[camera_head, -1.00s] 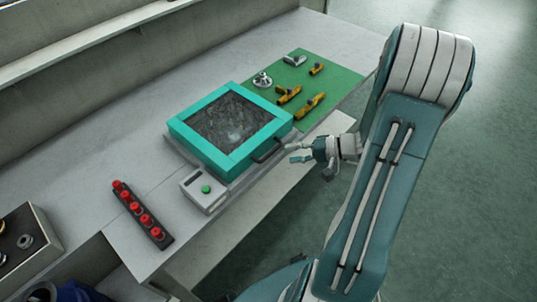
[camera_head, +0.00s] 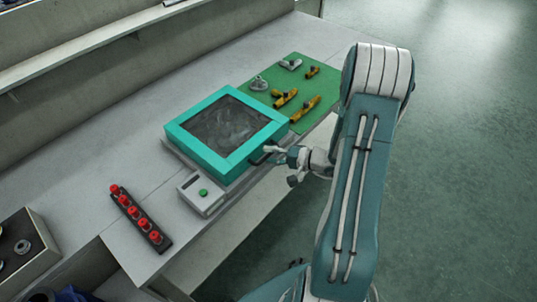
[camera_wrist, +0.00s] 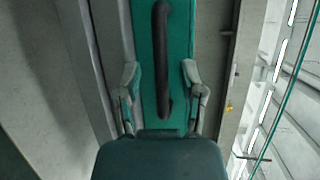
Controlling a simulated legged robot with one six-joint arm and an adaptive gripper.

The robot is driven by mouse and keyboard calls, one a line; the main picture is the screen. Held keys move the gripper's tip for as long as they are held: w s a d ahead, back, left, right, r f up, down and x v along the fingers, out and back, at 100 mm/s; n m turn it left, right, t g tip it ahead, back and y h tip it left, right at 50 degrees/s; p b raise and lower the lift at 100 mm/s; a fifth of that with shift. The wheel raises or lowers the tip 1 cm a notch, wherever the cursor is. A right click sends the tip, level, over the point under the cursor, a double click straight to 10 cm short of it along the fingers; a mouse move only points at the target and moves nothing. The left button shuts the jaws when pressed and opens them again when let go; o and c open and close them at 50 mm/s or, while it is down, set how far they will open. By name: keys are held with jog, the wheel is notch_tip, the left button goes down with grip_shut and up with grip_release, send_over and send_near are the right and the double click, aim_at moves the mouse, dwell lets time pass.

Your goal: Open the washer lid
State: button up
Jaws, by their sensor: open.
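The washer lid (camera_head: 186,144) is a teal frame around a dark window, and it lies shut on the washer on the bench. Its black handle (camera_head: 264,158) is on the front right side; it also shows in the wrist view (camera_wrist: 161,60). My gripper (camera_head: 276,155) is at the handle. In the wrist view my gripper (camera_wrist: 160,76) is open, with one finger on each side of the handle and gaps between fingers and handle. The lower end of the handle reaches close to my palm.
A grey box with a green button (camera_head: 203,193) sits in front of the washer. A black strip with several red knobs (camera_head: 138,221) lies to the left. A green mat (camera_head: 290,67) with yellow and metal parts is behind. Open floor (camera_head: 450,180) lies to the right.

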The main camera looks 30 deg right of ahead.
jog(key=shift+w+a+f, duration=0.1)
jog(key=shift+w+a, duration=0.2)
grip_shut()
